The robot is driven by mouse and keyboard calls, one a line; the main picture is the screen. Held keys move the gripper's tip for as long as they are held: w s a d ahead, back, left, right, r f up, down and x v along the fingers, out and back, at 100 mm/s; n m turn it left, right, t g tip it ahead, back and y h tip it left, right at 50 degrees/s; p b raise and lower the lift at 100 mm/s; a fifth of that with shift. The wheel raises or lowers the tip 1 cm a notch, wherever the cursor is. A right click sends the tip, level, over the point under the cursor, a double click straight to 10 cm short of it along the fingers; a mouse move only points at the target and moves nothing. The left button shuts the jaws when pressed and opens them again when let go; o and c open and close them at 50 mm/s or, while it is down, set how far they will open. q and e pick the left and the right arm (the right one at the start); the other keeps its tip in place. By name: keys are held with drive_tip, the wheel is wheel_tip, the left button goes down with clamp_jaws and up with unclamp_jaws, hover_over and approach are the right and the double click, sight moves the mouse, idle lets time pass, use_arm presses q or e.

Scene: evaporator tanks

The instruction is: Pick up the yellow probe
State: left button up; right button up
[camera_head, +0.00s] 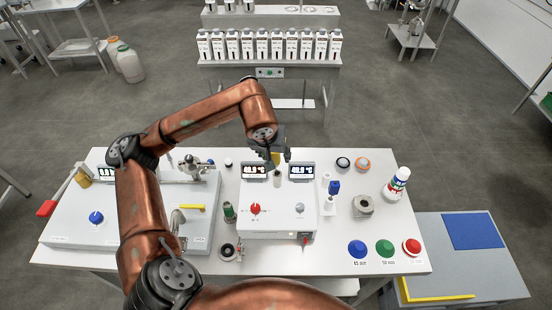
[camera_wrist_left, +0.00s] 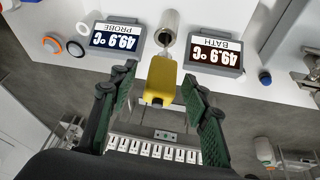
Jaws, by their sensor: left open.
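The yellow probe (camera_wrist_left: 160,82) shows in the left wrist view as a yellow block between the two green-padded fingers of my left gripper (camera_wrist_left: 157,76). The fingers are open, with a gap on each side of it. Its tip end points at a metal cylinder (camera_wrist_left: 169,26) between the PROBE display (camera_wrist_left: 116,38) and the BATH display (camera_wrist_left: 215,55). In the head view my left gripper (camera_head: 277,158) is above the back of the white bath unit (camera_head: 275,220), and only a little yellow shows there. My right gripper is not in view.
The PROBE and BATH displays stand close on both sides of the fingers. A blue-topped item (camera_head: 334,188), a metal block (camera_head: 363,205) and a white bottle (camera_head: 396,184) are on the right. Blue, green and red buttons (camera_head: 384,248) line the front right. A bottle rack (camera_head: 268,47) stands behind.

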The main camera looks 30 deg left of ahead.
use_arm(q)
drive_tip(key=shift+c, duration=0.5)
clamp_jaws()
drive_tip(key=shift+r, duration=0.1)
wheel_tip(320, 180, up, 9)
drive_tip(key=shift+r, duration=0.5)
wheel_tip(320, 180, up, 7)
drive_tip(key=p, duration=0.6)
drive_tip(key=shift+f, duration=0.15)
